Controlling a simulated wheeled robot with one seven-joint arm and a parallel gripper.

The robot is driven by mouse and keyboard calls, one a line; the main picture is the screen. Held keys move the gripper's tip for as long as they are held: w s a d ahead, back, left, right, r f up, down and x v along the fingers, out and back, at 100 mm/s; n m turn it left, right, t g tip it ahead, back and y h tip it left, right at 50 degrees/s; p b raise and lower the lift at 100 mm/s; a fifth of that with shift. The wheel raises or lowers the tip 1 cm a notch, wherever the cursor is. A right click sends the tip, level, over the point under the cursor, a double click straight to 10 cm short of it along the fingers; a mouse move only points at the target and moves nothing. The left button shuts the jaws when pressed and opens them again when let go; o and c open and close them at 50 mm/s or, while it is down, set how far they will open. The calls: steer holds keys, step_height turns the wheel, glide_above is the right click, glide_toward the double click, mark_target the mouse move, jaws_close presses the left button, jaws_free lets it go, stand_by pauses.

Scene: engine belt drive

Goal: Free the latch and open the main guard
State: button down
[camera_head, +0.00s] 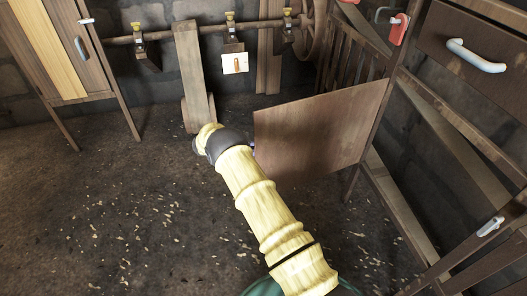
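A broad flat wooden panel (312,128), which looks like the main guard, stands at an angle out from the wooden frame at the right. Its left edge is close to the end of my arm. My gripper (251,146) is almost wholly hidden behind my wrist; only a small bit shows by the panel's left edge. I cannot tell whether it touches the panel or whether its fingers are open. A red piece with a grey handle (398,28) is on the frame post above the panel; I cannot tell whether it is the latch.
A drawer with a pale handle (476,56) is at the upper right. A cabinet (62,45) stands at left. The chip-strewn floor (100,200) at left is clear.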

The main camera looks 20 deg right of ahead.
steer(key=shift+w+d, duration=0.2)
steer(key=shift+w, duration=0.1)
steer(key=shift+a, duration=0.1)
